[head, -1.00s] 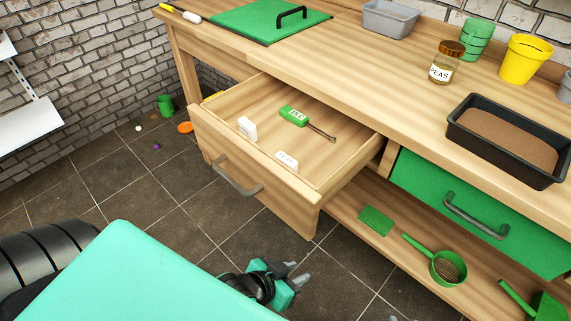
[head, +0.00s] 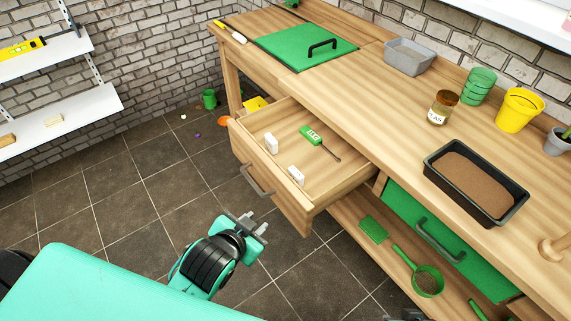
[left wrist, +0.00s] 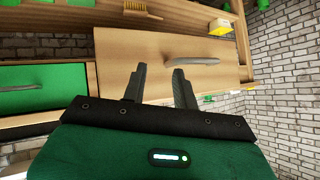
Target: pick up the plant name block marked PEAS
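Two small white blocks stand in the open wooden drawer (head: 337,192): one block (head: 271,143) near the drawer's left front, the other block (head: 296,175) near the front right. Their lettering is too small to read now, so I cannot tell which is marked PEAS. My left gripper (head: 252,222) is open and empty, in front of and below the drawer front. In the left wrist view its fingers (left wrist: 158,88) are apart, facing the drawer front and its grey handle (left wrist: 192,62). A small grey part at the head view's bottom edge may be my right gripper (head: 405,315); its fingers are not clear.
A green-handled tool (head: 312,135) lies in the drawer behind the blocks. On the bench stand a labelled jar (head: 442,107), a black soil tray (head: 475,183) and a grey bin (head: 409,56). A closed green drawer (head: 425,235) is to the right. The floor left of my left gripper is clear.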

